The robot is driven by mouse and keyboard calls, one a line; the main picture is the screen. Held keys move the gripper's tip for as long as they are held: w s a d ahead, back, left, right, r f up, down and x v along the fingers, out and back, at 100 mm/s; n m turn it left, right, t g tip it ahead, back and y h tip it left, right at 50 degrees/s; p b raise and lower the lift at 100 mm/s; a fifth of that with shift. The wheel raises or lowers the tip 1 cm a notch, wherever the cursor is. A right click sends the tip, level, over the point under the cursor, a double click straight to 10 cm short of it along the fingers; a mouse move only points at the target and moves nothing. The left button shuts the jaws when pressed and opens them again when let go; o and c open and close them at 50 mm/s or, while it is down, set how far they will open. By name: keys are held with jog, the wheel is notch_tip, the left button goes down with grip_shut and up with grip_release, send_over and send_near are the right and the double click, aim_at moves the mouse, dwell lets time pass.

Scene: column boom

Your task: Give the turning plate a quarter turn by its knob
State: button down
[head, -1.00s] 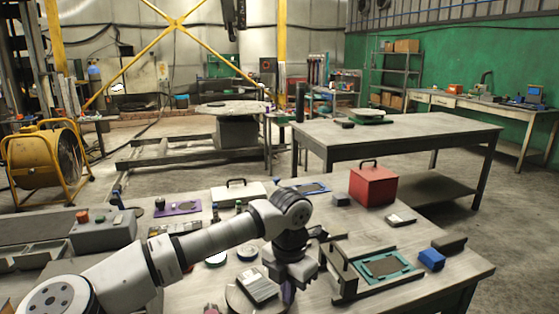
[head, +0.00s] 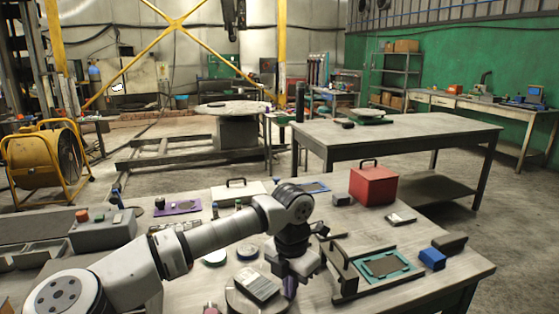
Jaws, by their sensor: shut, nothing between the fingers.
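The turning plate (head: 236,300) is a round grey disc at the bottom middle of the head view, on the near workbench. A grey box-like piece (head: 258,287) lies on it. My gripper (head: 290,291) is shut and points down at the plate's right edge. A small purple part shows at its fingertips. I cannot tell whether this is the knob or part of the gripper, nor whether they touch. My gripper and the frame's bottom edge hide some of this area.
A teal-framed panel (head: 386,265) in a dark fixture stands close to the right of my gripper. A blue block (head: 432,258) and a red box (head: 373,186) are farther right.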

jog(key=shift+w+d+f, duration=0.1)
jog(key=shift+w+f, duration=0.15)
jog(key=shift+w, duration=0.3)
jog(key=shift+w+d, duration=0.1)
jog(key=shift+w, duration=0.2)
jog(key=shift+s+f+b, duration=0.1)
jog(key=shift+s+b, duration=0.15)
jog(key=shift+b, duration=0.15)
jog(key=shift+s, duration=0.35)
notch_tip(320, 180, up, 10)
jog(key=p, duration=0.5)
jog(key=shift+f, duration=0.25)
